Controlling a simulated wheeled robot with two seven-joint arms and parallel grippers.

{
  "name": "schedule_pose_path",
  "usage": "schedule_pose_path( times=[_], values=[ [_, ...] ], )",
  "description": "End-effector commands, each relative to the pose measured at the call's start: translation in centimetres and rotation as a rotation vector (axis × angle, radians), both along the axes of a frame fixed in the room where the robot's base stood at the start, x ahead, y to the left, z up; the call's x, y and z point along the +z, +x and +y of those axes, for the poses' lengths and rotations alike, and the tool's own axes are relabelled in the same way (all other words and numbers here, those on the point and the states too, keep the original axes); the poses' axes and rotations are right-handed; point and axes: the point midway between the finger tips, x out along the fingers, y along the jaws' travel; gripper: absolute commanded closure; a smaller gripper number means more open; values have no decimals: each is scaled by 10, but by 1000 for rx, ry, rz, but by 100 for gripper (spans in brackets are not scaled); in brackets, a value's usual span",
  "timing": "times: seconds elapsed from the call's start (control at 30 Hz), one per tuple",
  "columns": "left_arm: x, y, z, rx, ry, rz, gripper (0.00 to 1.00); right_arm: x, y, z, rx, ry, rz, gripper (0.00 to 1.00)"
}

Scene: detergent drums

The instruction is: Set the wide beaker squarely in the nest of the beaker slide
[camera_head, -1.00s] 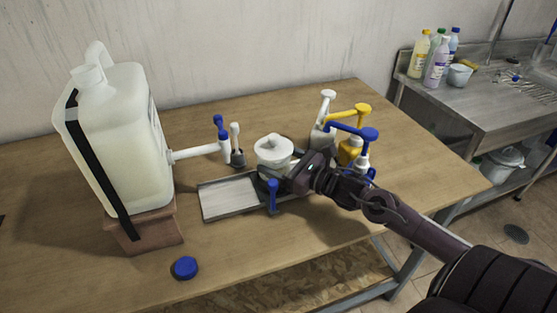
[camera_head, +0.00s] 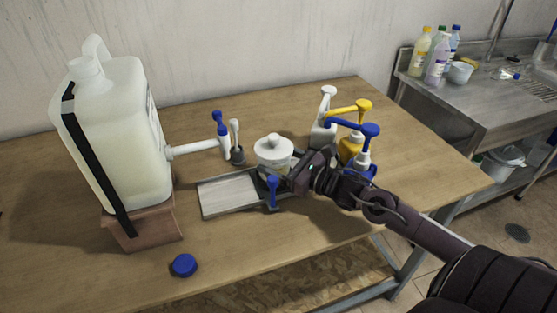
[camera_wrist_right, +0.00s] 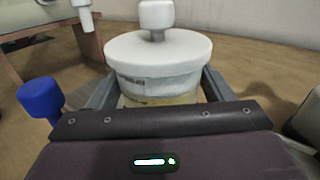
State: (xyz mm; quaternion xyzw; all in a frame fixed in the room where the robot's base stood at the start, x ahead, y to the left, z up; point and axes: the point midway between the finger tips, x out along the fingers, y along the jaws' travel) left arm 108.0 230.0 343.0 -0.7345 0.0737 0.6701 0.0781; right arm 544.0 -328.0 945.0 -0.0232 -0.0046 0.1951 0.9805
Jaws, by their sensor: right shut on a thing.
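The wide beaker (camera_head: 273,157) is a squat white vessel with a flat round top and a knob. It stands over the right part of the beaker slide (camera_head: 228,194), a grey track with a pale plate at its left. My right gripper (camera_head: 284,174) comes from the right, low on the beaker. In the right wrist view, its two fingers (camera_wrist_right: 158,92) lie either side of the beaker (camera_wrist_right: 158,62), shut on it. The beaker looks about upright. Its base and the nest are hidden, so I cannot tell whether it is seated. My left gripper is not in view.
A blue-handled lever (camera_head: 272,188) stands at the slide's front edge. A large drum (camera_head: 115,140) with a tap (camera_head: 195,150) is at left. Pump bottles (camera_head: 350,145) crowd behind my right wrist. A blue cap (camera_head: 184,265) lies on clear table at front.

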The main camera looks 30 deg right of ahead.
Motion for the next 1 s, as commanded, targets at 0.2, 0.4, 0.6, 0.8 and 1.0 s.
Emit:
schedule_pose_path(
  times=[0.2,0.4,0.6,0.8,1.0],
  values=[
    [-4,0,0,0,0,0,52,-3,0,0,0,0,-2,58],
    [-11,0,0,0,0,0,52,-11,0,0,0,0,-2,58],
    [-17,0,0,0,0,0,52,-17,0,0,0,0,-2,58],
    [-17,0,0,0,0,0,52,-17,0,0,0,0,-3,58],
    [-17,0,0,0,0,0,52,-17,0,0,0,0,-3,58]
  ],
)
